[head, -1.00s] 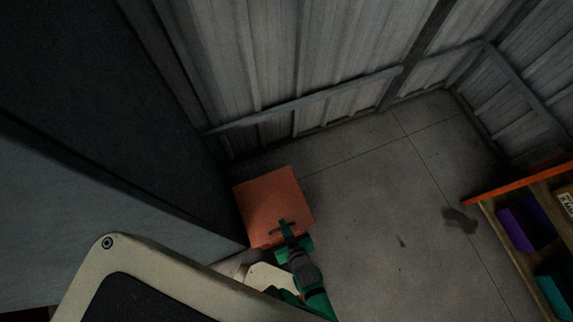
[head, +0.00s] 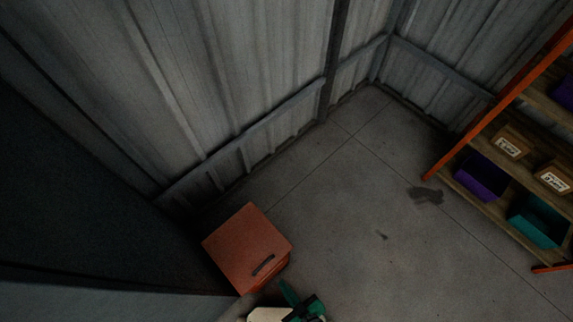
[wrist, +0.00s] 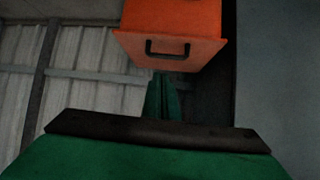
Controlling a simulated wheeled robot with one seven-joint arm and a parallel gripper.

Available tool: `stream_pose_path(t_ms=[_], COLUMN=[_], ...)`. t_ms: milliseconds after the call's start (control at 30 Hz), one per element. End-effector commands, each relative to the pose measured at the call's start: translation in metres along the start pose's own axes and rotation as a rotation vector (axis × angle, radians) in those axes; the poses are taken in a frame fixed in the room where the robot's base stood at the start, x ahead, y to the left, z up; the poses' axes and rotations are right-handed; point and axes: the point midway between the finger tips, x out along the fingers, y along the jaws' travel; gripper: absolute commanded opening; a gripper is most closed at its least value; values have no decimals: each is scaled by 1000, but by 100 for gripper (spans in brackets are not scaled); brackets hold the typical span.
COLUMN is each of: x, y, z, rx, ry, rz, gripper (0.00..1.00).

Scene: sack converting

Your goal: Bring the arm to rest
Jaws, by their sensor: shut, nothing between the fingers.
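My gripper (head: 292,299) is green and shows at the bottom edge of the head view, just below and right of an orange box (head: 243,248) with a dark handle. In the wrist view my gripper's fingers (wrist: 163,97) are together and empty, pointing toward the orange box (wrist: 172,22). The box's dark handle (wrist: 168,48) is just beyond the fingertips, and I see a gap rather than a grip on it. Most of my arm is outside the head view.
A shelf with an orange frame (head: 500,95) stands at the right, holding a purple bin (head: 481,178), a teal bin (head: 537,222) and labelled boxes (head: 508,146). Corrugated metal walls (head: 240,60) close the back. The concrete floor (head: 350,240) between is clear apart from dark stains.

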Motion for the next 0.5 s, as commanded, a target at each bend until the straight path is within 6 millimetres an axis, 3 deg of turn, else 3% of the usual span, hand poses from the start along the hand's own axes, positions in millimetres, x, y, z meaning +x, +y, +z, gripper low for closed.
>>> stream_pose_path(t_ms=[500], x=[-71], y=[-5], z=[-129], rx=[155], ry=[185], rz=[279], gripper=[0])
